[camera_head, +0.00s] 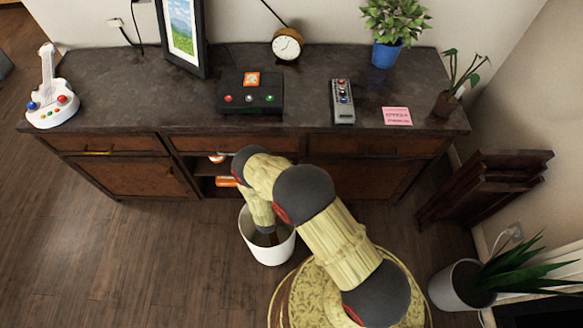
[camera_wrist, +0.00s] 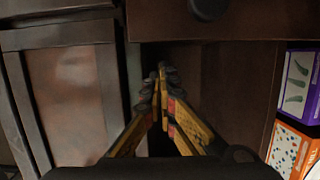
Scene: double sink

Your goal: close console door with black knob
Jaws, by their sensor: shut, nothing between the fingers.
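The console (camera_head: 125,175) is a long dark wooden cabinet with drawers above and brown door panels below. A round black knob (camera_wrist: 208,8) shows at the top of the wrist view, on a dark wooden front above my gripper. My gripper (camera_wrist: 162,68) is shut and empty, its fingertips together in front of a dark recess. A framed panel (camera_wrist: 75,100) stands left of the fingers, and a plain brown panel (camera_wrist: 240,95) right of them. I cannot tell which panel belongs to the knob's door.
A white bin (camera_head: 268,252) stands on the floor under my arm. Colourful boxes (camera_wrist: 292,140) are at the right of the wrist view. Folded wooden furniture (camera_head: 485,190) and a potted plant (camera_head: 465,285) stand at the right. The floor at left is clear.

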